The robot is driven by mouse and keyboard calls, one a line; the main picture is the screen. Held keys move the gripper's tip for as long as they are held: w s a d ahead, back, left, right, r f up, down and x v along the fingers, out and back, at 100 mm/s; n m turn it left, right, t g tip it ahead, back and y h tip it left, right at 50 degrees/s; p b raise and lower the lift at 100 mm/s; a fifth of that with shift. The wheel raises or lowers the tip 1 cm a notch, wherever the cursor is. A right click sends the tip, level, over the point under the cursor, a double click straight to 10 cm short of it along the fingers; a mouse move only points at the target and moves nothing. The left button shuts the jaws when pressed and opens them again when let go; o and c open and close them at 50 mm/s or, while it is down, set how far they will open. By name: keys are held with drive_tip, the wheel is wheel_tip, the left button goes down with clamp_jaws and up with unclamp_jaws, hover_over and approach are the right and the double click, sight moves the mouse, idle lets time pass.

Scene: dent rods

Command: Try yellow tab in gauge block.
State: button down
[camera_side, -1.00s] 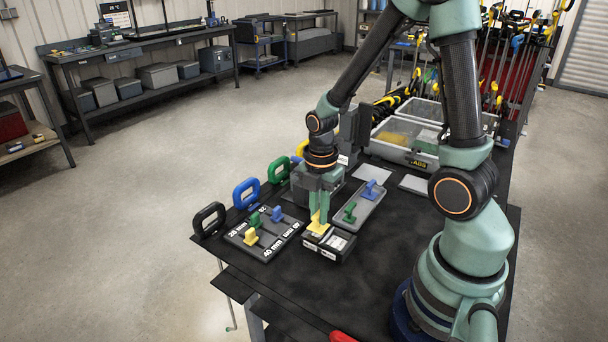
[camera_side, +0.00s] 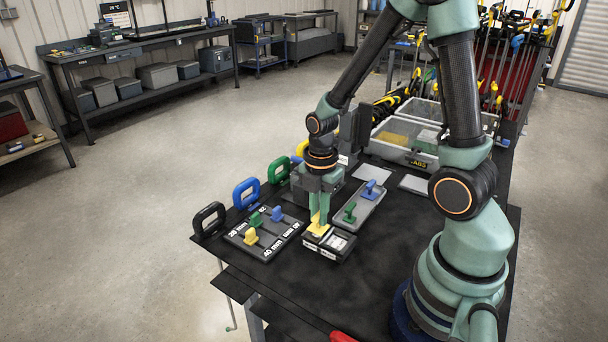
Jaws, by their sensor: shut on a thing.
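My gripper (camera_side: 319,212) points straight down with its green fingers shut on the yellow tab (camera_side: 317,227). The yellow tab is at the top of the gauge block (camera_side: 341,246), a dark block with pale labels near the middle of the table. The tab's lower part meets the block's left upper side; I cannot tell how deep it sits in it. The fingers hide part of the tab.
A grey tray (camera_side: 362,208) holds a green and a blue tab. Coloured handles (camera_side: 246,193) line the left edge. The table's front right is clear.

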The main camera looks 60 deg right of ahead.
sight(317, 215)
drive_tip(key=shift+f, duration=0.45)
idle(0.4)
drive_tip(key=c, duration=0.8)
unclamp_jaws()
wheel_tip(317, 215, up, 12)
drive_tip(key=shift+r, duration=0.1)
drive_tip(key=s+a+r+m+t, duration=0.1)
drive_tip(key=a+r+m+t, duration=0.4)
drive_tip(key=m, duration=1.3)
wheel_tip(317, 215, up, 3)
drive_tip(key=shift+s+a+r+t, duration=0.15)
drive_tip(key=shift+s+a+t, duration=0.15)
drive_tip(key=shift+a, duration=0.7)
